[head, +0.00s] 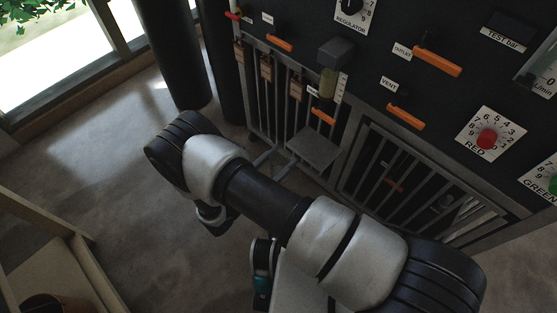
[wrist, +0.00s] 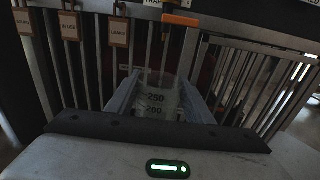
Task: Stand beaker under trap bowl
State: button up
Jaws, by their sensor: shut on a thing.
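My gripper (wrist: 161,84) is shut on a clear beaker (wrist: 156,101), which shows in the wrist view with the marks 250 and 200 facing me. The beaker looks upright between the two fingers, in front of the barred grille. Its base is hidden behind my gripper body. In the head view my arm covers most of the gripper, and I cannot make out the beaker. The trap bowl (head: 328,84), a yellowish clear cup under a dark grey block, hangs on the panel. An orange lever (head: 323,116) sits just below it.
A flat grey plate (head: 315,147) juts out below the trap bowl, before the grille (head: 384,166). Several tags (head: 266,67) hang left of the bowl. Orange handles (head: 437,62) stick out on the right. A dark column (head: 171,50) stands left; open floor (head: 100,140) lies beyond my arm.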

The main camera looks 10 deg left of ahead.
jog(key=shift+f+x, duration=0.4)
jog(key=shift+x, duration=2.75)
jog(key=shift+f+x, duration=0.4)
jog(key=shift+x, duration=2.8)
jog(key=shift+f+x, duration=0.4)
jog(key=shift+x, duration=2.75)
jog(key=shift+f, duration=0.25)
jog(key=o, duration=1.1)
jog(key=shift+s, duration=0.1)
jog(key=shift+v, duration=4.5)
jog(key=p+v, duration=0.1)
jog(key=v, duration=1.6)
jog(key=shift+s+a+f+p, duration=0.1)
jog(key=shift+s+p, duration=0.05)
jog(key=shift+p, duration=0.2)
